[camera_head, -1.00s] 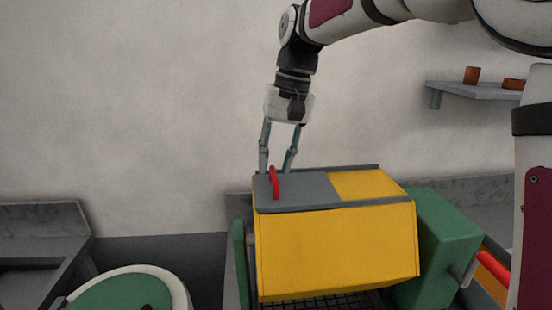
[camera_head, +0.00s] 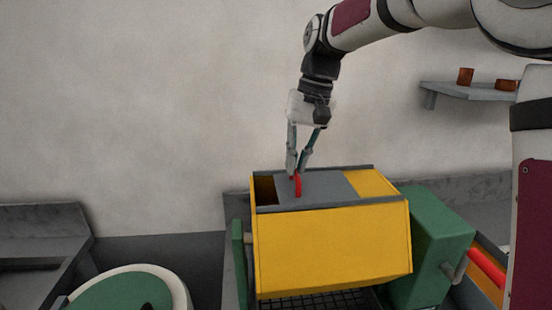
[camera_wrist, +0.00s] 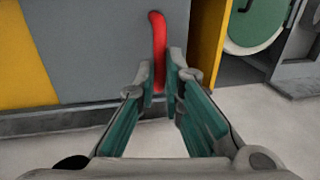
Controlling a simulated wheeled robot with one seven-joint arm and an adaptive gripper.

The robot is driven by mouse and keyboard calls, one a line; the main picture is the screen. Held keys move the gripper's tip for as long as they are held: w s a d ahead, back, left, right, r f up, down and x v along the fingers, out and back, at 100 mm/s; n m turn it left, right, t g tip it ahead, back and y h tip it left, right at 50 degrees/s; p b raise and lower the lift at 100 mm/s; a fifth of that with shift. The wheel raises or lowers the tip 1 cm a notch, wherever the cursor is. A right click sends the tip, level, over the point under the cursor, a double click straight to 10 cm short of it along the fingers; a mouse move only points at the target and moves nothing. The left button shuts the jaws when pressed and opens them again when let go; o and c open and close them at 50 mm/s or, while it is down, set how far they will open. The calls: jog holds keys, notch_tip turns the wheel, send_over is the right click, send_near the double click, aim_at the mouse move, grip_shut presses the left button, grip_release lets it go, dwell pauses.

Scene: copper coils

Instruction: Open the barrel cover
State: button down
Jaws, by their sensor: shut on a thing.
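The yellow barrel (camera_head: 333,250) stands in the middle of the head view, its grey sliding cover (camera_head: 328,186) lying flat on top. The cover has a red handle (camera_head: 297,187), which also shows in the wrist view (camera_wrist: 158,40). My gripper (camera_head: 297,172) is above the barrel and shut on the red handle; the wrist view shows the fingers (camera_wrist: 165,90) on both sides of it. A dark opening (camera_head: 264,189) shows at the left end of the barrel top, left of the cover.
A green housing (camera_head: 435,235) stands against the barrel's right side. A round green-and-white container (camera_head: 180,285) is at the lower left. A grey shelf (camera_head: 470,92) with copper-coloured pieces is on the wall at the right. The space above the barrel's left end is free.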

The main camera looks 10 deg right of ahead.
send_over(332, 182)
jog(key=shift+p, duration=0.45)
jog(key=c, duration=1.7)
grip_release()
jog(key=r, duration=0.4)
jog(key=d+r, duration=0.1)
jog(key=r, duration=0.3)
jog(key=d+r, duration=0.1)
jog(key=r, duration=0.2)
jog(key=shift+d+r, duration=0.15)
jog(key=shift+r, duration=0.25)
jog(key=shift+s, duration=0.15)
